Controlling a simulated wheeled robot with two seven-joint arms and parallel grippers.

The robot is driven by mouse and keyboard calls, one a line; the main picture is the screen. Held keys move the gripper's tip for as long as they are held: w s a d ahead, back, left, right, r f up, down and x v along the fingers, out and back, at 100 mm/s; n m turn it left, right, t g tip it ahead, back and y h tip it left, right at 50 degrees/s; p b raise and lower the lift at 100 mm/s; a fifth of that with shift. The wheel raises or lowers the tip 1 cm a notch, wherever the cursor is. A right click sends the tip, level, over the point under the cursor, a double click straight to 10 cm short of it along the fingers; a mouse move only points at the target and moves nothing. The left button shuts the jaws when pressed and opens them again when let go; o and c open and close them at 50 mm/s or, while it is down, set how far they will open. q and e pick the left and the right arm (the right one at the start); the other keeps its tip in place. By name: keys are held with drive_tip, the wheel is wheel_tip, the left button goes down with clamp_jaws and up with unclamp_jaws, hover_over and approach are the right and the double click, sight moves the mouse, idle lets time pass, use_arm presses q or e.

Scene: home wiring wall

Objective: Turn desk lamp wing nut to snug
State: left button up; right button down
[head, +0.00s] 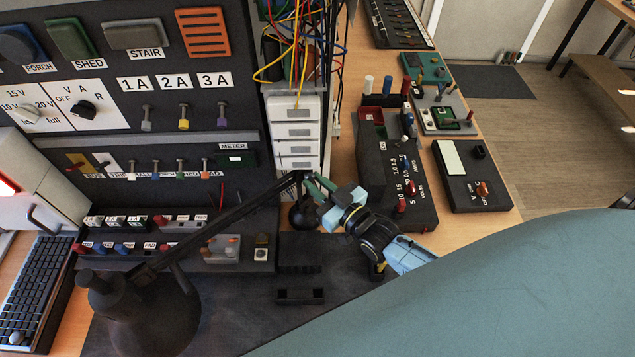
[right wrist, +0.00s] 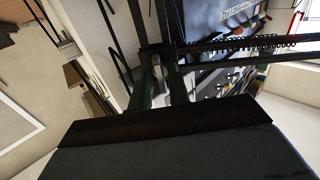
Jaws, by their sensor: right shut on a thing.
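The black desk lamp (head: 215,226) stretches its arm from its shade (head: 140,312) at the lower left up to a joint beside the white drawer stack. Its round base part (head: 303,214) shows below that joint. My right gripper (head: 313,186) reaches in from the right with its green fingers at the joint. In the right wrist view, the fingers (right wrist: 162,82) are shut on a small part at the lamp's joint, where the wing nut sits. The wing nut itself is mostly hidden between the fingers. My left gripper is not in view.
The white drawer stack (head: 296,133) and loose coloured wires (head: 300,50) are close behind my right gripper. A black panel with switches and hooks (head: 150,110) stands at the left. Dark instrument boxes (head: 397,180) lie to the right. The dark mat (head: 350,285) has free room in front.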

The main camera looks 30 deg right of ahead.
idle(0.3)
drive_tip(key=c, duration=1.6)
unclamp_jaws()
drive_tip(key=shift+o, duration=0.2)
drive_tip(key=v, duration=1.3)
drive_tip(key=shift+s+b, duration=0.25)
drive_tip(key=shift+b, duration=0.2)
